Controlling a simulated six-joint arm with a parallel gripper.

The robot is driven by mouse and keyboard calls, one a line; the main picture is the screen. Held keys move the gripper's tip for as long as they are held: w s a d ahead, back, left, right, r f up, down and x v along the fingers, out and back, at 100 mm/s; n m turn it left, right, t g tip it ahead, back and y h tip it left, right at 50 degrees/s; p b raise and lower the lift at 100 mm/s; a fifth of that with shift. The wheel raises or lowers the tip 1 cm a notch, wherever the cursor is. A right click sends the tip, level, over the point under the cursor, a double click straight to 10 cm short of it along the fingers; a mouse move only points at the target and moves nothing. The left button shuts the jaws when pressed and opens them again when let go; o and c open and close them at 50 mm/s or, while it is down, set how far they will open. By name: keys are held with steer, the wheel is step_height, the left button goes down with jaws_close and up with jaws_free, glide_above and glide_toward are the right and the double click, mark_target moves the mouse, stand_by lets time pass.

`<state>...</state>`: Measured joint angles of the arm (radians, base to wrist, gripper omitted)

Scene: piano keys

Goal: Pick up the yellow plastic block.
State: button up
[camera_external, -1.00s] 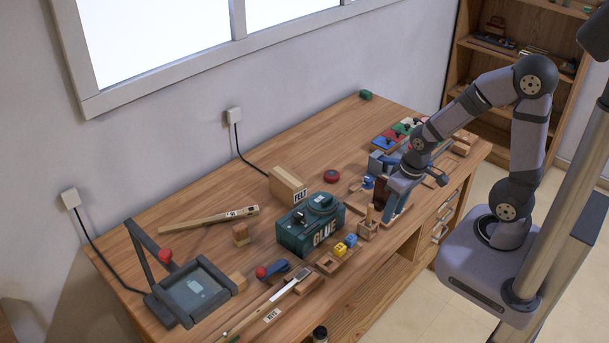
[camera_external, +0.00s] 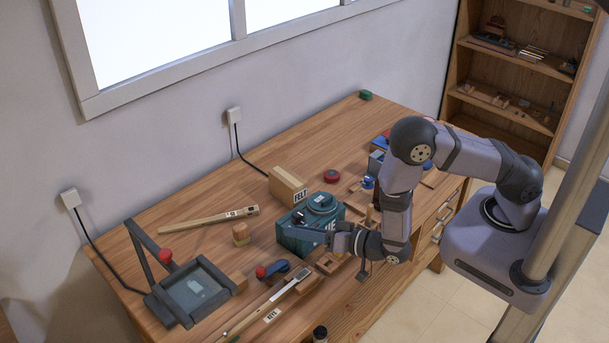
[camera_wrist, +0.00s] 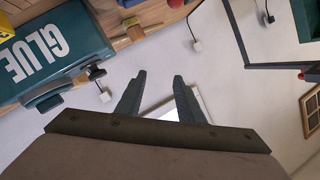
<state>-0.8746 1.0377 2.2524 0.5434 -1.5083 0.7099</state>
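My gripper (camera_external: 290,231) reaches left in front of the green GLUE box (camera_external: 294,243), held sideways rather than pointing down. In the wrist view its two fingers (camera_wrist: 159,76) are apart with nothing between them. A yellow piece (camera_wrist: 4,30), probably this block, shows cut off at the top left corner of the wrist view, beyond the GLUE box (camera_wrist: 45,55) and well away from the fingers.
The FELT box (camera_external: 288,186) stands behind the GLUE box. A wooden mallet-like piece (camera_external: 208,219) lies farther back. The back middle of the bench is clear.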

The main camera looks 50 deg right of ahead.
steer(key=shift+n+t+y, duration=0.3)
steer(key=shift+n+t, duration=0.4)
steer(key=shift+t, duration=0.1)
steer(key=s+f, duration=0.1)
steer(key=s, duration=0.1)
steer(key=s+f+b, duration=0.1)
steer(key=s+f, duration=0.2)
steer(key=shift+s+d, duration=0.25)
steer(key=shift+s, duration=0.05)
steer(key=shift+n+h, duration=0.4)
steer(key=shift+h, duration=0.2)
steer(key=s+d+f+b, duration=0.2)
steer(key=f, duration=0.1)
steer(key=shift+s+d+f, duration=0.1)
steer(key=shift+d, duration=0.1)
steer(key=s+d+f+h+b, duration=0.1)
steer(key=d, duration=0.2)
steer(key=s+d+f+n+t+h+b, duration=0.1)
steer(key=d+f, duration=0.1)
steer(key=s+d+f+h, duration=0.1)
steer(key=d+f, duration=0.1)
steer(key=d, duration=0.1)
steer(key=shift+s+d+f+h+b, duration=0.2)
steer(key=shift+s+d+h+b, duration=0.1)
steer(key=shift+d+h+b, duration=0.1)
steer(key=shift+d, duration=0.2)
steer(key=shift+w, duration=1.05)
steer(key=shift+w, duration=2.6)
